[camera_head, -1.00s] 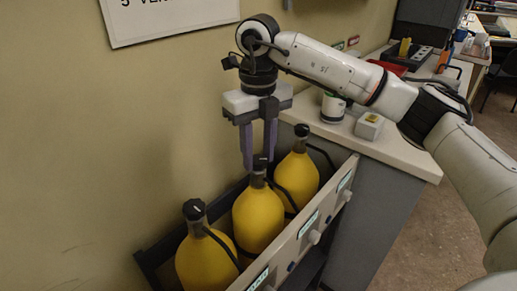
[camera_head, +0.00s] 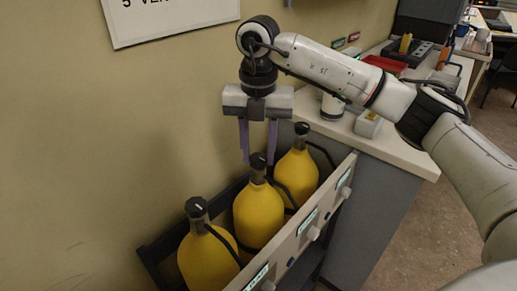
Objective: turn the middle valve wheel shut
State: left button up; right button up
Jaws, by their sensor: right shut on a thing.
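Three yellow cylinders with dark necks and black valve wheels on top stand in a row in a rack. The middle valve wheel (camera_head: 258,159) tops the middle yellow cylinder (camera_head: 258,213). My right gripper (camera_head: 258,162) points straight down over it, its two purple fingers shut on the wheel from either side. The near valve wheel (camera_head: 195,207) at the lower left and the far valve wheel (camera_head: 301,129) at the right stand clear of the fingers. My left gripper is not in view.
The rack's light front panel (camera_head: 300,232) carries labels and knobs. A plain wall (camera_head: 130,150) rises close behind the cylinders. A counter (camera_head: 385,148) at the right holds a white-and-green container (camera_head: 333,106) and a small box (camera_head: 368,124).

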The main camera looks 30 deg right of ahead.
aim_at(259, 157)
dwell(0.5)
jog(key=o, duration=1)
jog(key=shift+o, duration=0.2)
notch_tip(259, 157, up, 10)
jog(key=shift+r+p, duration=0.2)
jog(key=shift+p, duration=0.15)
